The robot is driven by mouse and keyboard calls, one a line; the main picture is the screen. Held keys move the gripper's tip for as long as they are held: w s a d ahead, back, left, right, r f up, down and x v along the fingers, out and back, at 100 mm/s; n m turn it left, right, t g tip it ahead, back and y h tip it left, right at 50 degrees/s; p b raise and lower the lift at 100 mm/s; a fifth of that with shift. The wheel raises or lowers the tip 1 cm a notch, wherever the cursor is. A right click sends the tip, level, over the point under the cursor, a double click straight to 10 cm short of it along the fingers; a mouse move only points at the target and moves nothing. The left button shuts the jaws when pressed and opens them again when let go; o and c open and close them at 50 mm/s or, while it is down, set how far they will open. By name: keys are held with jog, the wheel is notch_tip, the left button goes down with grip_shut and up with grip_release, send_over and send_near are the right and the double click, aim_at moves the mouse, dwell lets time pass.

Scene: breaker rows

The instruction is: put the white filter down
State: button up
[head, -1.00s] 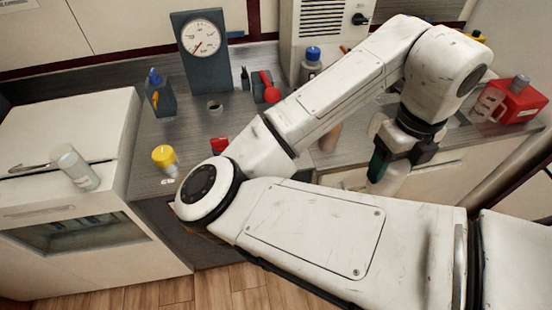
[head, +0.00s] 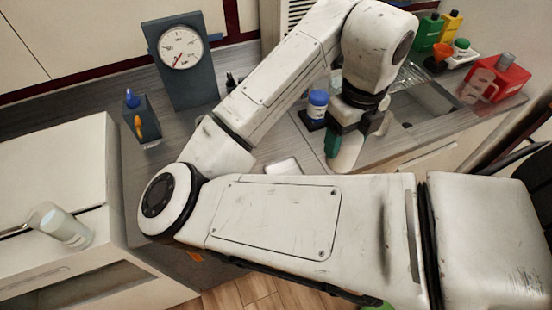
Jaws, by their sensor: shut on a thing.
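My gripper (head: 346,137) points down over the front part of the counter, right of the middle of the head view. It is shut on a pale, off-white piece, which I take to be the white filter (head: 347,155). The piece hangs below the jaws, and its upper part is hidden by them. A dark green part (head: 332,146) shows at the left side of the jaws. I cannot tell whether the filter touches the counter.
A blue-capped bottle (head: 317,106) stands close left of my gripper. A sink (head: 432,98) lies to the right, with a red can (head: 494,78) and a green bottle (head: 427,32) beyond. A dial gauge (head: 181,62) stands at the back left. A small white object (head: 284,166) lies on the counter.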

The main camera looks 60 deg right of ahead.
jog(key=shift+w+a+f+p, duration=0.2)
jog(key=shift+w+f+p, duration=0.15)
jog(key=shift+w+f, duration=1.8)
jog(key=shift+w+a+f+p, duration=0.15)
jog(key=shift+w+f+p, duration=0.25)
jog(key=shift+w+f, duration=1.65)
jog(key=shift+w+a+f+p, duration=0.2)
jog(key=shift+w+f+p, duration=0.15)
jog(key=shift+w+f, duration=1.8)
jog(key=shift+r, duration=0.1)
jog(key=o, duration=1.1)
notch_tip(320, 180, up, 12)
jog(key=shift+r+b, duration=0.1)
jog(key=shift+b, duration=0.5)
